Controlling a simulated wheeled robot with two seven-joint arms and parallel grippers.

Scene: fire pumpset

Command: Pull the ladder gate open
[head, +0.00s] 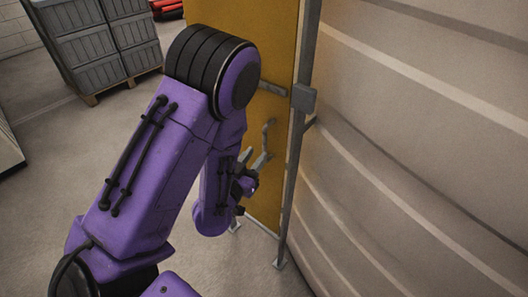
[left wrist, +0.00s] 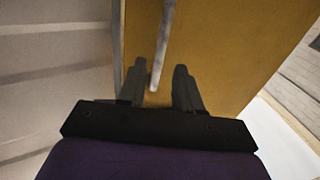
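The ladder gate is a tall yellow panel (head: 272,50) beside a grey post, and it fills much of the left wrist view (left wrist: 230,50). A grey bar handle (head: 268,133) stands on its face; its end (left wrist: 160,60) also shows in the left wrist view. My left gripper (head: 262,160) is at the handle, partly hidden by my purple arm. In the left wrist view, its two dark fingers (left wrist: 159,76) are apart, with the handle's end between them and visible space on both sides. My right gripper is out of view.
A grey post (head: 297,150) with a box-shaped fitting (head: 304,98) runs along the panel's right edge. A large ribbed tank wall (head: 420,150) stands close on the right. Grey crates (head: 100,45) on a pallet stand at the back left. Floor (head: 60,160) is clear at left.

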